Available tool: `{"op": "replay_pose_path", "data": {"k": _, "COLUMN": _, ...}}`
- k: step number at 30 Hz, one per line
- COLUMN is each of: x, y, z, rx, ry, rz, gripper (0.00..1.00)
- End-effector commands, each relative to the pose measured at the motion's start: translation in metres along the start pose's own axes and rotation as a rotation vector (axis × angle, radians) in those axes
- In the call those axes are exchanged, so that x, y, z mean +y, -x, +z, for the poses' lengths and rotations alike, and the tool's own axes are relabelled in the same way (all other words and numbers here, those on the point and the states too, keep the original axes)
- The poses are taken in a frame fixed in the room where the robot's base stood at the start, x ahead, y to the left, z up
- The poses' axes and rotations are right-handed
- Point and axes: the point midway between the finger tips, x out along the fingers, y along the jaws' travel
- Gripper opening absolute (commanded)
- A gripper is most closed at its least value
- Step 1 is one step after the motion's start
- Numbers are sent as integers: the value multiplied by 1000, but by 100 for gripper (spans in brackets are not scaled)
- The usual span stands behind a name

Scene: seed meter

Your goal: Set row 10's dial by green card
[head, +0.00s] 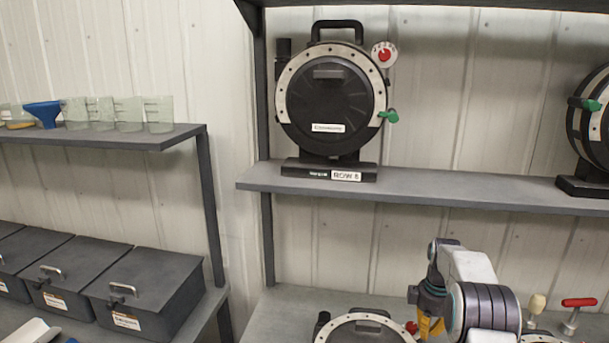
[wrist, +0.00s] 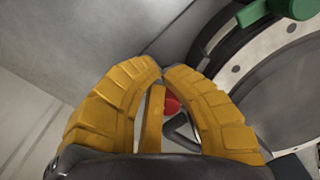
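A black round seed meter with a silver ring (head: 360,318) shows partly at the bottom of the head view; its label is out of frame. A small red knob (head: 411,327) is at its upper right, just left of my gripper (head: 430,326). In the wrist view, the yellow fingers of my gripper (wrist: 163,70) curve together with their tips almost meeting. A red knob (wrist: 171,104) shows behind them, partly hidden by the right finger; contact cannot be told. The meter's ring (wrist: 260,70) is at the right. No green card is seen.
A seed meter labelled ROW 8 (head: 331,100) with a red dial (head: 384,55) stands on the upper shelf (head: 450,190). Another meter (head: 592,120) is at right. Cups (head: 130,112), a blue funnel (head: 43,113), dark boxes (head: 145,290) and a red-handled tool (head: 577,305) are around.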

Motion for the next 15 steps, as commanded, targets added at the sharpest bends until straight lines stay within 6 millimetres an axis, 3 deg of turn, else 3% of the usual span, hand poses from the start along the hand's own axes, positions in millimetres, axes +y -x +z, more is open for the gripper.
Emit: {"op": "replay_pose_path", "data": {"k": 15, "x": 1, "y": 53, "z": 0, "rx": 1, "ry": -1, "rz": 2, "gripper": 0}}
